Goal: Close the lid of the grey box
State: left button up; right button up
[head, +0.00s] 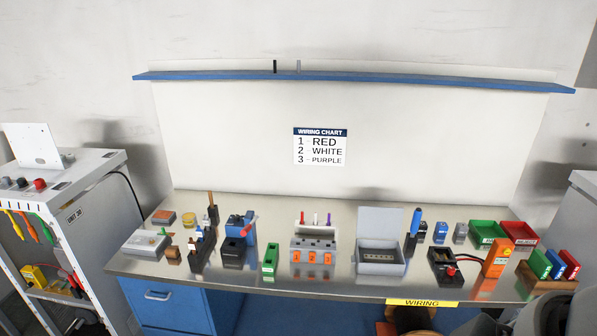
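The grey box (381,268) stands on the steel workbench, right of the middle. Its lid (381,221) is open and stands upright at the back edge. A pale strip with a row of small dark marks (380,256) lies inside the open box. Neither of my grippers shows in the head view.
Left of the box stands a grey block with orange levers and red, white and purple wires (313,244). Right of it are a blue-handled tool (415,221) and a dark meter (443,264). A wiring chart (320,147) hangs behind. A blue shelf (350,79) runs above.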

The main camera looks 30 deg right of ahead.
aim_at(372, 221)
jog(key=z, duration=1.65)
jog(key=i+j+z, duration=0.3)
jog(key=i, duration=0.25)
jog(key=i+j+z, duration=0.25)
jog(key=i, duration=0.3)
jog(key=i+j+z, duration=0.3)
jog(key=i+j, duration=0.2)
jog(key=i+j+z, duration=0.3)
jog(key=j, duration=0.4)
jog(key=i+j+z, duration=0.25)
jog(key=i+j, duration=0.2)
jog(key=j, duration=0.25)
